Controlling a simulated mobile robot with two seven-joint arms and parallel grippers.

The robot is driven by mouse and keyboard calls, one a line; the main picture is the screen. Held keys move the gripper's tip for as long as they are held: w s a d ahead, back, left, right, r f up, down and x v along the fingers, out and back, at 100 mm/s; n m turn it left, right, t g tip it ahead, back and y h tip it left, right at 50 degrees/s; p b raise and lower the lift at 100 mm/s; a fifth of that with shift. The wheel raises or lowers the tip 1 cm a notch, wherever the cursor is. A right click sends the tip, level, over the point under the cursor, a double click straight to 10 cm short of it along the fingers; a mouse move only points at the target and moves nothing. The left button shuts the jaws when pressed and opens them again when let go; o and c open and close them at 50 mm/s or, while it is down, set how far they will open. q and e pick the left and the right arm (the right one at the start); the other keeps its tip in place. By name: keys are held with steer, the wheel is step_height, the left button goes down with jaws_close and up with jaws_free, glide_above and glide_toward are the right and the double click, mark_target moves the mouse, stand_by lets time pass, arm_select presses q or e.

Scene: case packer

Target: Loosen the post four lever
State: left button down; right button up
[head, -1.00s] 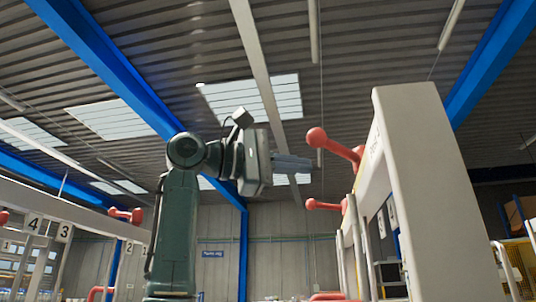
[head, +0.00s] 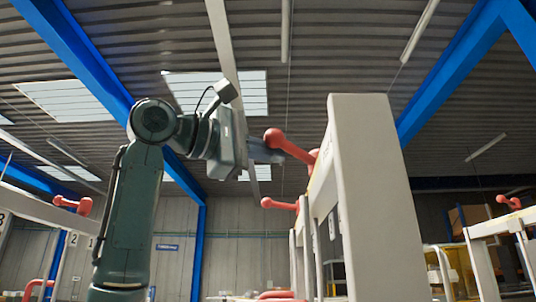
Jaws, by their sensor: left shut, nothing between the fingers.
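My left gripper (head: 266,151) is raised and points right, its fingers shut and empty. Its tips are at the nearer red lever (head: 292,147), just under the ball end in the picture; I cannot tell whether they touch. This lever sticks out to the left from the top of a pale frame (head: 367,190). A second red lever (head: 281,204) sticks out lower and farther along the same frame. Number plates on this frame are too oblique to read, so I cannot tell which lever belongs to post four. My right gripper is not in view.
Another pale frame (head: 38,207) with a red lever (head: 73,204) and number plates stands at the left. A third frame (head: 500,223) with a red lever (head: 509,201) stands at the right. The space above the nearer lever is clear.

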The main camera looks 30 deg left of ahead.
mark_target(284, 143)
arm_select(q)
steer(key=n+y, duration=0.1)
steer(key=d+n+t+y+b, duration=0.1)
steer(key=y, duration=0.1)
steer(key=shift+s, duration=0.35)
steer(key=shift+s+d+f+b, duration=0.1)
steer(key=shift+s+d+b, duration=0.1)
steer(key=shift+d+b, duration=0.3)
steer(key=shift+s+d+b, duration=0.2)
steer(key=shift+d+b, duration=0.1)
steer(key=shift+d, duration=1)
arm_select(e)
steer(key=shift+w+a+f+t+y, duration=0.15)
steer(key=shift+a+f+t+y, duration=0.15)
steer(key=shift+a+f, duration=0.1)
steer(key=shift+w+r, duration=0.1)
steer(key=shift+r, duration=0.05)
